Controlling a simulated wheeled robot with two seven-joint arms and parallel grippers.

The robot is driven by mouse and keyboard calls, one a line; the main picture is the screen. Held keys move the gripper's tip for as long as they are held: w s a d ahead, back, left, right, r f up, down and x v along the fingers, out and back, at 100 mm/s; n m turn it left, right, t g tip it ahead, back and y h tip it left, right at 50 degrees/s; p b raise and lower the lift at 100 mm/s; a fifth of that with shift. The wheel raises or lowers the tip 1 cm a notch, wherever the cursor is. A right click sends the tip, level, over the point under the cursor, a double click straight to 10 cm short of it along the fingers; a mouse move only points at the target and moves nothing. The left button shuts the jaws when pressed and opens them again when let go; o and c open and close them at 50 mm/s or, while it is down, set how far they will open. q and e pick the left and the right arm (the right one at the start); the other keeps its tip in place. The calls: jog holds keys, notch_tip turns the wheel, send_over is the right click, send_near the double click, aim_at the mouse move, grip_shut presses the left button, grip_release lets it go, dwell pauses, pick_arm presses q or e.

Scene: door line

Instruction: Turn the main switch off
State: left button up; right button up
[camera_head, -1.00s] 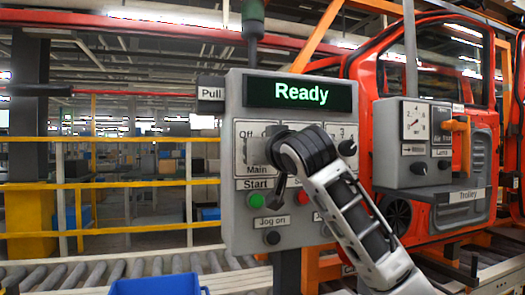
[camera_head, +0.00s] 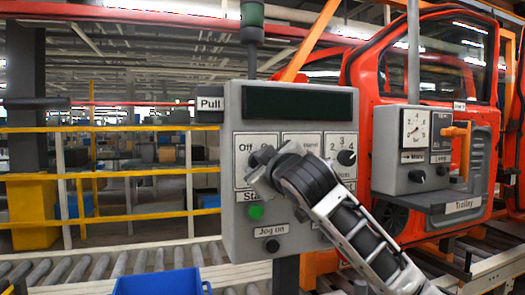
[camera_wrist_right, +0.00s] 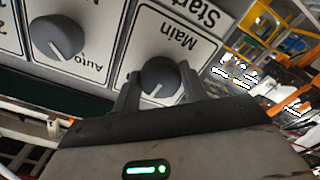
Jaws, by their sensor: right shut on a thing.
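The main switch is a round dark grey knob (camera_wrist_right: 160,76) on a white plate labelled "Main", seen in the right wrist view. In the head view its plate (camera_head: 243,143), marked "Off" at the top left, is largely covered by my gripper and wrist. My right gripper (camera_head: 260,166) is at this plate. In the wrist view its two fingers (camera_wrist_right: 160,92) stand on either side of the knob, shut on it. The display (camera_head: 300,103) on the grey control box (camera_head: 234,225) is dark. My left gripper is not in view.
Another knob (camera_wrist_right: 56,36) labelled "Auto" sits beside the main plate. A numbered selector (camera_head: 346,157), a green button (camera_head: 256,212) and a "Jog on" button (camera_head: 272,246) share the box. A trolley box (camera_head: 400,178) stands to the right. A blue bin (camera_head: 160,283) is below.

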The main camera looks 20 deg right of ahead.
pick_arm(q)
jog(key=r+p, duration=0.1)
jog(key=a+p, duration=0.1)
jog(key=p, duration=0.1)
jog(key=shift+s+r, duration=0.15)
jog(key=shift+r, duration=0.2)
pick_arm(e)
jog(key=n, duration=1)
jog(key=shift+r, duration=0.1)
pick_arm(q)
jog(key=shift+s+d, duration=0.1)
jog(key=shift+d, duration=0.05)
pick_arm(e)
jog(key=o, duration=1)
jog(key=shift+c, duration=0.2)
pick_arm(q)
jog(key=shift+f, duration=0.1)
pick_arm(e)
jog(key=shift+s, duration=0.1)
pick_arm(q)
jog(key=b, duration=0.1)
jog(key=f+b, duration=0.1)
jog(key=b, duration=0.1)
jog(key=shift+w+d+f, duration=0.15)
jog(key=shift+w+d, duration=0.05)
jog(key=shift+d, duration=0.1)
pick_arm(e)
jog(key=s, duration=1.5)
jog(key=shift+s+d, duration=0.35)
